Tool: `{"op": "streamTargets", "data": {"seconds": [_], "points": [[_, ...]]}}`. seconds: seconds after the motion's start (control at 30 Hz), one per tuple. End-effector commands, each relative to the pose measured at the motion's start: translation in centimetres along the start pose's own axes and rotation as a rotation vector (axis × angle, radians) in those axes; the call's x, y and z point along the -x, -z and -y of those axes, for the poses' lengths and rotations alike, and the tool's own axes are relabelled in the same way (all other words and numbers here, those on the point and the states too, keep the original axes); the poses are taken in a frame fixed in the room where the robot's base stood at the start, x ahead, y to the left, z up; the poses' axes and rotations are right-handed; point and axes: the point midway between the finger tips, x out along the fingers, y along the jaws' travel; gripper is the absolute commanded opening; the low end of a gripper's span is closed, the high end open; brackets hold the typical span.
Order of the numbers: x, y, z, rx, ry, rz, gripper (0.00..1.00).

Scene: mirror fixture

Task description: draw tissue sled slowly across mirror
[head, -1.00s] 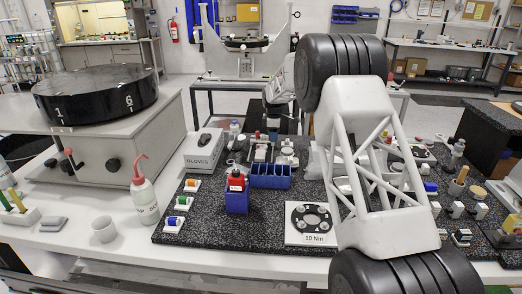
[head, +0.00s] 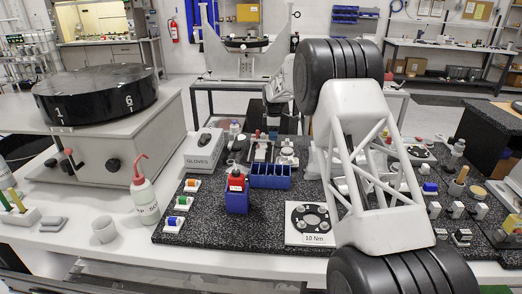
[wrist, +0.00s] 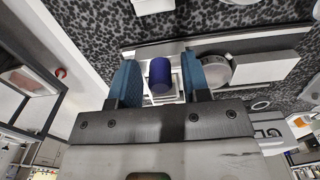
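My gripper (wrist: 160,82) has two blue-padded fingers, apart in the wrist view. A dark blue cylinder (wrist: 160,73) stands between them on a small pale part, with a narrow gap seen at each side; I cannot tell whether it belongs to the tissue sled. In the head view my gripper (head: 272,133) points down over the back of the speckled board, its fingertips small and partly hidden by the small fixtures there. A round disc, possibly the mirror (head: 246,43), sits in a white yoke fixture (head: 246,66) on the table behind. I cannot clearly identify a tissue sled.
The speckled board (head: 265,225) holds a blue bin (head: 270,176), a blue box with a red-topped item (head: 236,199), a 10 Nm plate (head: 309,224) and several small parts. A glove box (head: 203,150) and wash bottle (head: 145,195) stand left. A black drum (head: 97,95) is farther left.

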Motion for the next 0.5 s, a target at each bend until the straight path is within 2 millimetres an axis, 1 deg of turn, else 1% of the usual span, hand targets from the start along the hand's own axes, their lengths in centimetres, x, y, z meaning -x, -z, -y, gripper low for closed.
{"op": "streamTargets", "data": {"seconds": [0.03,0.5], "points": [[-0.9,-0.1,0.3,0.000,0.014,0.003,0.43],[2.8,0.0,0.0,0.000,0.001,0.000,0.43]]}}
